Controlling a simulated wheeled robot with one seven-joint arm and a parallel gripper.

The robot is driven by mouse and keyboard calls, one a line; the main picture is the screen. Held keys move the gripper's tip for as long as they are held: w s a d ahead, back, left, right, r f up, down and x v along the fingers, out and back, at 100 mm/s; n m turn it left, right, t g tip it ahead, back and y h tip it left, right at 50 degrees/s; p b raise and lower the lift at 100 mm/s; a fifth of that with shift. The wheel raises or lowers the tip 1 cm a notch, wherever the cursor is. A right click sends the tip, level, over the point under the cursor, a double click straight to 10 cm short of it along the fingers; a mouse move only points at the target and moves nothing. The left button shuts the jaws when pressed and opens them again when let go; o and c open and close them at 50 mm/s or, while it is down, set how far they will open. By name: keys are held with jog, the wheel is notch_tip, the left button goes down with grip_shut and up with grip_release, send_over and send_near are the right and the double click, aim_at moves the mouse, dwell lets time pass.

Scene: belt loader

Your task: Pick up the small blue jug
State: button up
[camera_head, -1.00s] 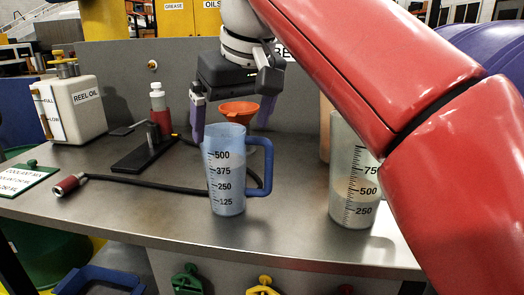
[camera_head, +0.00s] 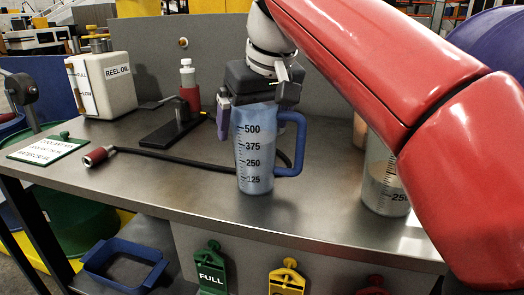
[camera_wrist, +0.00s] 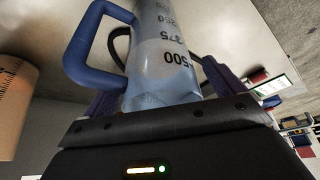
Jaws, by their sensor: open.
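The small blue jug (camera_head: 255,152) stands upright on the grey bench (camera_head: 190,195). It has a blue handle on its right and marks up to 500. My gripper (camera_head: 250,108) is open just behind and above the jug's rim in the head view; the jug hides its fingertips in part. In the wrist view the jug (camera_wrist: 163,55) lies between my two fingers, its handle to the left. Whether a finger touches it I cannot tell.
A larger clear measuring jug (camera_head: 385,180) stands to the right, partly behind my arm. A reel oil can (camera_head: 103,85), a hand pump (camera_head: 185,95) with a black hose (camera_head: 165,157) and a green-edged sign (camera_head: 48,148) are on the left. The bench front is clear.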

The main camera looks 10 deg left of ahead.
jog(key=shift+c, duration=0.4)
jog(key=c, duration=1.7)
jog(key=shift+o, duration=0.2)
jog(key=shift+r, duration=0.1)
